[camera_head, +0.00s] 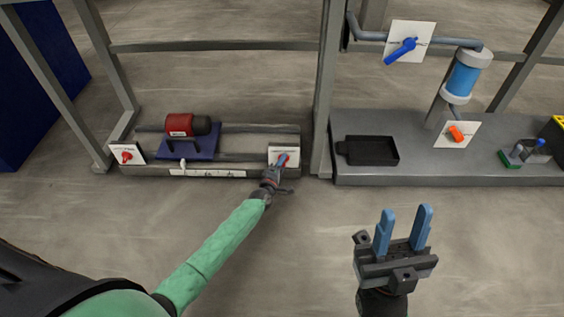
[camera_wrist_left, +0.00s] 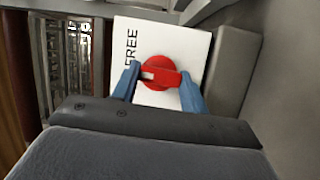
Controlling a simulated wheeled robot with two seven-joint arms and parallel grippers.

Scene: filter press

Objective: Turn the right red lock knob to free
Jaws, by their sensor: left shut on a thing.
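The right red lock knob (camera_wrist_left: 159,74) sits on a white plate (camera_wrist_left: 193,40) marked FREE. My left gripper (camera_wrist_left: 158,85) is at this knob, one blue finger on each side of it, shut on it. In the head view, my left gripper (camera_head: 281,164) reaches the white plate at the right end of the low frame and hides much of the knob. The left red lock knob (camera_head: 126,155) is on a white plate at the frame's left end. My right gripper (camera_head: 404,232) is open and empty above the floor, with its blue fingers apart.
A red motor (camera_head: 180,125) on a blue base stands between the two knobs. To the right, a grey bench (camera_head: 430,174) holds a black tray (camera_head: 372,151), an orange valve handle (camera_head: 456,134) and a blue filter housing (camera_head: 463,79). A blue handle (camera_head: 401,49) is above. The floor in front is clear.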

